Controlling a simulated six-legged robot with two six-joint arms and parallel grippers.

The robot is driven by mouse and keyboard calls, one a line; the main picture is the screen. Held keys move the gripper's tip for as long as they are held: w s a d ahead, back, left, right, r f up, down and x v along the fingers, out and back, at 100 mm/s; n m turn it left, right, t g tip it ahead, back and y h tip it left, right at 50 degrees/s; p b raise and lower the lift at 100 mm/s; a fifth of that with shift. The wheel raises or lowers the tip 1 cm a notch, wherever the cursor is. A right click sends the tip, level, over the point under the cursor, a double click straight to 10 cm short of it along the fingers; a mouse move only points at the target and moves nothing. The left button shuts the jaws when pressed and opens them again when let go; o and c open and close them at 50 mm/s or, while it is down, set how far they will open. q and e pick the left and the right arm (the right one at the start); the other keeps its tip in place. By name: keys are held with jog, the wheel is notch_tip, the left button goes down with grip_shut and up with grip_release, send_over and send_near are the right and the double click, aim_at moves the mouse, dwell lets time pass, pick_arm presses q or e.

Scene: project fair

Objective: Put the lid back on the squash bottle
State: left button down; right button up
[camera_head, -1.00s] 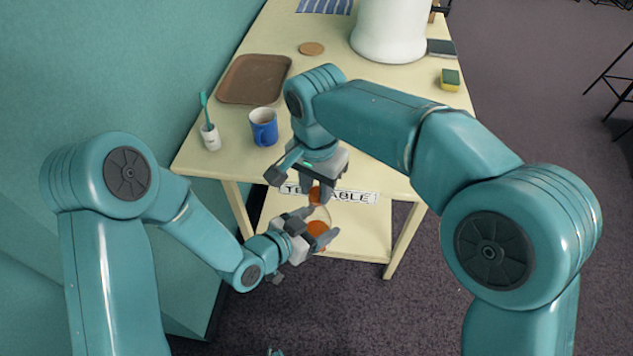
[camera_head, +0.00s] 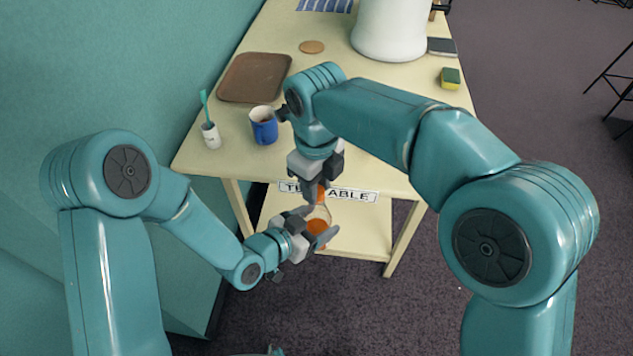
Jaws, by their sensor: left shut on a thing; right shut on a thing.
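The squash bottle (camera_head: 316,227), clear with orange liquid inside, is in front of the table's near edge. My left gripper (camera_head: 322,229) is shut on the bottle's body from the left and holds it off the table. My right gripper (camera_head: 317,191) points down directly above the bottle and is shut on the orange lid (camera_head: 321,193). The lid is at the top of the bottle's neck, partly hidden by the fingers. I cannot tell whether it sits on the neck or just above it.
The cream table (camera_head: 375,115) bears a blue mug (camera_head: 263,128), a toothbrush cup (camera_head: 210,135), a brown tray (camera_head: 254,79), a round coaster (camera_head: 312,47), a sponge (camera_head: 450,78) and a large white container (camera_head: 390,30). A label (camera_head: 352,194) is on its front edge. A teal wall (camera_head: 110,70) stands at left.

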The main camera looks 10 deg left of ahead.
jog(key=o, duration=1)
jog(key=shift+r, duration=2.3)
jog(key=shift+c, duration=0.4)
